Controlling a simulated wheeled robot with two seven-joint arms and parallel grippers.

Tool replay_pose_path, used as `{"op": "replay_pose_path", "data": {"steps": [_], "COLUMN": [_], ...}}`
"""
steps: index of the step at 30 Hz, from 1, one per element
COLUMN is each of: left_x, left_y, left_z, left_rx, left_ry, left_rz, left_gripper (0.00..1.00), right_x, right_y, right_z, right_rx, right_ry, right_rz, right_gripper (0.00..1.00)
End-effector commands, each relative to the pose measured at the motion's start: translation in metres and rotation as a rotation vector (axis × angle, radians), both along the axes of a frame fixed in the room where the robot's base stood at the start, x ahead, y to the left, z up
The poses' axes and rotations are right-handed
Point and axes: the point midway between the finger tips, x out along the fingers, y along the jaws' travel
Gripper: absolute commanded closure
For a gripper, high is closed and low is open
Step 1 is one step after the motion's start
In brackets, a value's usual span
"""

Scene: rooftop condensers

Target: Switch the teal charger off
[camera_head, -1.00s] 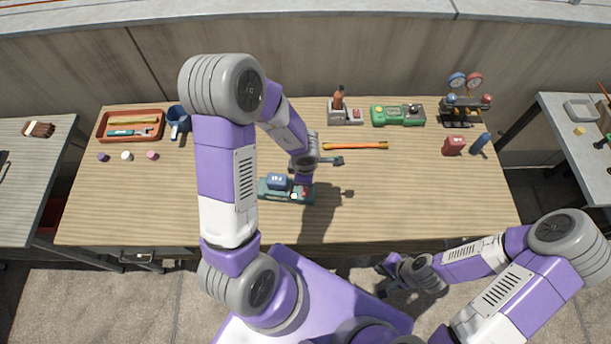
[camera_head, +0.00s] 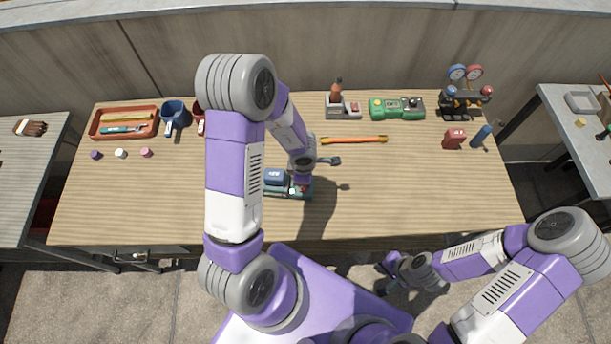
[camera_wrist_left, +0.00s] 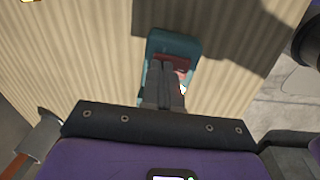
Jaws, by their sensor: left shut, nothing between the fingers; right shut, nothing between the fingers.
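The teal charger (camera_head: 279,192) lies near the middle of the workbench with a blue battery block (camera_head: 274,176) on its left part. My left gripper (camera_head: 302,187) is shut and empty, pointing down over the charger's right end. In the left wrist view the charger (camera_wrist_left: 168,40) lies under my shut fingers (camera_wrist_left: 164,98). A dark red switch (camera_wrist_left: 172,61) on it shows just beyond the fingertips, partly covered; I cannot tell whether they touch it or which way it is tipped. My right gripper (camera_head: 386,268) is shut and empty, in front of the bench, away from the charger.
A green device (camera_head: 397,108), a grey and red unit (camera_head: 344,108) and a gauge set (camera_head: 465,97) stand along the back. An orange-black bar (camera_head: 354,140) lies behind the charger. An orange tray (camera_head: 93,128) and blue mug (camera_head: 173,112) are at left. The front right of the bench is clear.

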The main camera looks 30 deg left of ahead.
Motion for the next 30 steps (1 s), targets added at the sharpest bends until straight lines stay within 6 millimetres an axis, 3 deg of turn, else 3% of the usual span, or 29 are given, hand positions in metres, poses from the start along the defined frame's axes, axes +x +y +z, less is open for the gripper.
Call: {"op": "replay_pose_path", "data": {"steps": [2, 30], "left_x": [-0.002, -0.016], "left_y": [0.005, -0.002], "left_z": [0.004, 0.003], "left_rx": [-0.008, -0.005], "left_ry": [0.019, 0.012], "left_rz": [0.015, 0.012], "left_gripper": [1.0, 1.0], "right_x": [0.0, 0.0], "right_y": [0.0, 0.0], "right_z": [0.017, 0.002], "right_rx": [0.0, 0.0], "right_ry": [0.0, 0.0], "right_rz": [0.0, 0.0], "right_gripper": [1.0, 1.0]}}
